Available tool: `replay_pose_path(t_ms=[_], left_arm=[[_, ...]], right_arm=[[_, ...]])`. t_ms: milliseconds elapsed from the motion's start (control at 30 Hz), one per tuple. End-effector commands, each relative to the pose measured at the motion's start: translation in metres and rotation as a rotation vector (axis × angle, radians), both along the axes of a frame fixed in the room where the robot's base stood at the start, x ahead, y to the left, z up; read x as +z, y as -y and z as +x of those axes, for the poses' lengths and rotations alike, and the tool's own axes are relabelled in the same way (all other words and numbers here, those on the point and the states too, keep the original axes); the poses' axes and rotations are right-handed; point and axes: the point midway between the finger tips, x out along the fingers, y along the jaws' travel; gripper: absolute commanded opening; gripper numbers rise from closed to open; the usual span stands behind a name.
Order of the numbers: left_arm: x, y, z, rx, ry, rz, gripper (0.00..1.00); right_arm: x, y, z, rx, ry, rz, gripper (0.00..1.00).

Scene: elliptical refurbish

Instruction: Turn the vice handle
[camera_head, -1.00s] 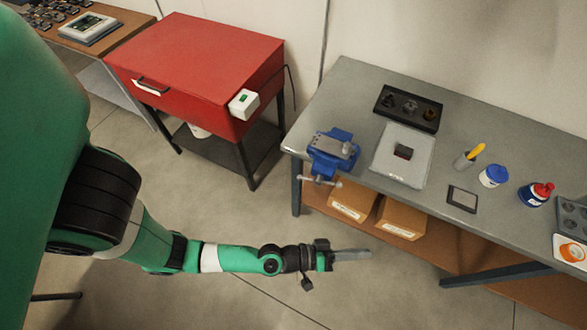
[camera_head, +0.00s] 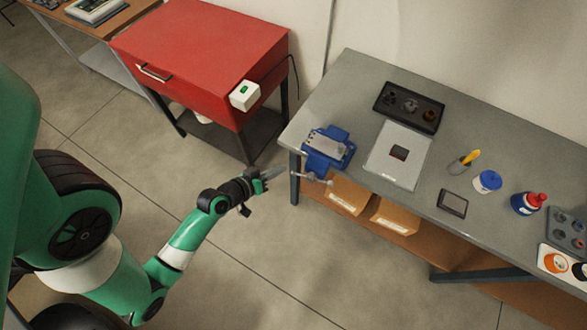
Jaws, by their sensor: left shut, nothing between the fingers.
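The blue vice (camera_head: 334,150) with a grey top is mounted at the left end of the grey workbench (camera_head: 465,133). Its metal handle (camera_head: 314,176) sticks out at the front, below the bench edge. My left gripper (camera_head: 274,172) is shut and empty, just left of the handle, with its fingers pointing right toward it. A small gap seems to separate the fingertips from the handle, though I cannot tell the depth. My right gripper is out of view.
A red cabinet (camera_head: 205,55) with a white box (camera_head: 244,96) on its edge stands behind my left gripper. On the bench are a black tray (camera_head: 408,107), a grey plate (camera_head: 392,170), a blue-lidded jar (camera_head: 487,181) and a bottle (camera_head: 528,204). Cardboard boxes (camera_head: 347,194) sit below.

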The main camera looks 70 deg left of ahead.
Motion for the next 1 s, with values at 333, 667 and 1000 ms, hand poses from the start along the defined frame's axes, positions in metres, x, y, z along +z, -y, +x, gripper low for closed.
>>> replay_pose_path(t_ms=[333, 667, 1000], left_arm=[[-0.040, -0.021, 0.055, -0.004, -0.002, -0.002, 0.00], [-0.066, -0.004, 0.055, -0.001, 0.000, -0.002, 0.00], [-0.067, -0.002, 0.057, -0.005, 0.004, -0.004, 0.00]], right_arm=[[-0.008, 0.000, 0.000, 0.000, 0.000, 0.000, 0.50], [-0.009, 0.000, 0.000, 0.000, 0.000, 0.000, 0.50], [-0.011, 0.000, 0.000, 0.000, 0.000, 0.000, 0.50]])
